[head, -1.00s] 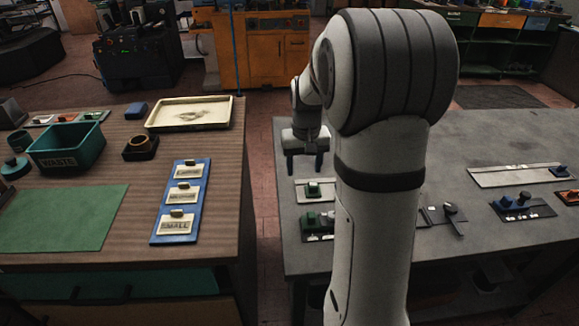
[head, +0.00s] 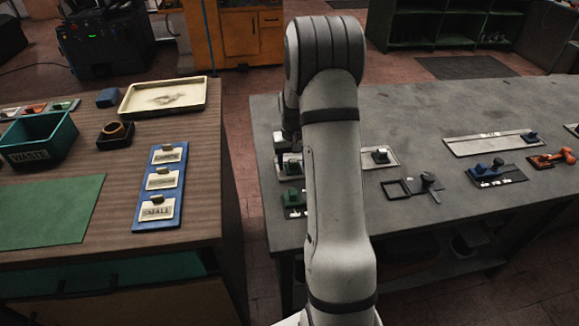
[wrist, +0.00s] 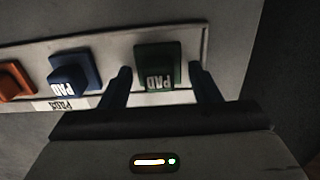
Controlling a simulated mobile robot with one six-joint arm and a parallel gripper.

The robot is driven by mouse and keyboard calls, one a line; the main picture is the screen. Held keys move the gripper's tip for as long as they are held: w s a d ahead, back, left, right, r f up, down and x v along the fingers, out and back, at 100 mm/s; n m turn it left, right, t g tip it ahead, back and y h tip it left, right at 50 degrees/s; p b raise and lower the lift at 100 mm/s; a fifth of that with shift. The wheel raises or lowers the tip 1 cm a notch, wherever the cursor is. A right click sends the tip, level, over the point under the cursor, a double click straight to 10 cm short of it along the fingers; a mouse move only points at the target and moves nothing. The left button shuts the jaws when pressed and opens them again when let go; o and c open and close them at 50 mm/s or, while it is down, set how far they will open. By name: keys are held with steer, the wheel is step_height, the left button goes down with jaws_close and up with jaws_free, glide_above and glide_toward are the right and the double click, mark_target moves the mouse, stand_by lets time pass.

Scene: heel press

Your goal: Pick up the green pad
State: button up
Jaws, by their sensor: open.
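The green pad (wrist: 150,56), a small block with "PAD" lettering, sits on a light tray (wrist: 112,52) in the wrist view. My gripper (wrist: 159,72) is open, with one dark finger to each side of the green pad in the picture. No contact shows, and I cannot tell how deep the fingers reach. In the head view my gripper (head: 288,153) is at the left end of the same tray on the grey bench. The green pad is not clear there, behind my gripper and arm.
In the wrist view a blue pad (wrist: 75,74) and an orange pad (wrist: 14,80) share the tray. The grey bench (head: 415,115) holds a black square frame (head: 398,188) and other tools. The wooden bench at left holds a waste bin (head: 38,140) and a blue size rack (head: 157,187).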

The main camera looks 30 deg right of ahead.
steer(key=shift+f, duration=0.15)
steer(key=c, duration=0.8)
steer(key=shift+o, duration=0.2)
